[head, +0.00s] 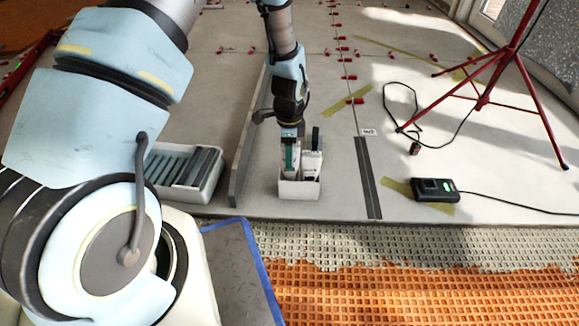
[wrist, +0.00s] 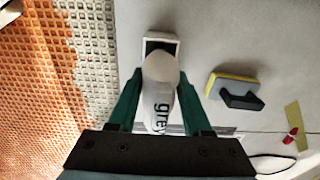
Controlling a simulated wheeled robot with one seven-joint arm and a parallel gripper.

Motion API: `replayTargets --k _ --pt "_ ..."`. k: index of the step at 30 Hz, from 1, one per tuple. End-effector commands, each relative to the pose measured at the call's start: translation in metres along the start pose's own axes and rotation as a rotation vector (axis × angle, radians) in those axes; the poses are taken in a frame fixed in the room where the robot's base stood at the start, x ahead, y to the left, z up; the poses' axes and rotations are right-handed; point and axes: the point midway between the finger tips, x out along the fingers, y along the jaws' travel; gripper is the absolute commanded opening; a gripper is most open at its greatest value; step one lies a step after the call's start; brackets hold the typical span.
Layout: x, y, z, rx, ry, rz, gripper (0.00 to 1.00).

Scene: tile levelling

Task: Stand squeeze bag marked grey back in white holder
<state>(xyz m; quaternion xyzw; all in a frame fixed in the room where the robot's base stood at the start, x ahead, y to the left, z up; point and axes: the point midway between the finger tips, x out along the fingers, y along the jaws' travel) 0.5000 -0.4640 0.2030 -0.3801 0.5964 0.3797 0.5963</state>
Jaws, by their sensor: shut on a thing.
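My gripper (wrist: 160,100) is shut on a pale squeeze bag (wrist: 158,98), its green fingers on either side of it. The word "grey" on the bag reads sideways in the wrist view. The bag's rounded end overlaps the near edge of the white holder (wrist: 173,40), whose dark inside shows beyond it. In the head view the white holder (head: 299,190) stands on the floor directly below my gripper (head: 291,155), and the white bag (head: 312,164) shows at its top. I cannot tell how far the bag is inside or whether it touches the holder.
A yellow and grey block with a black handle (wrist: 237,90) lies beside the holder. A long grey bar (head: 248,140) and a slotted white bin (head: 190,170) are at left. At right are dark strips (head: 368,178), a black box with a cable (head: 433,190) and a red tripod (head: 485,98).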

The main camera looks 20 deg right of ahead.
Motion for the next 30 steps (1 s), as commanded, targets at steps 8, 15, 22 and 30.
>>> replayTargets --k 8,15,22,30 --pt "0.035 0.000 -0.001 0.000 0.000 -0.001 0.00" --pt "0.034 0.000 0.000 -0.001 0.000 0.000 0.00" --pt "0.037 0.001 0.000 -0.001 0.000 0.001 0.65" --pt "0.037 0.000 0.000 -0.001 0.000 0.001 0.79"
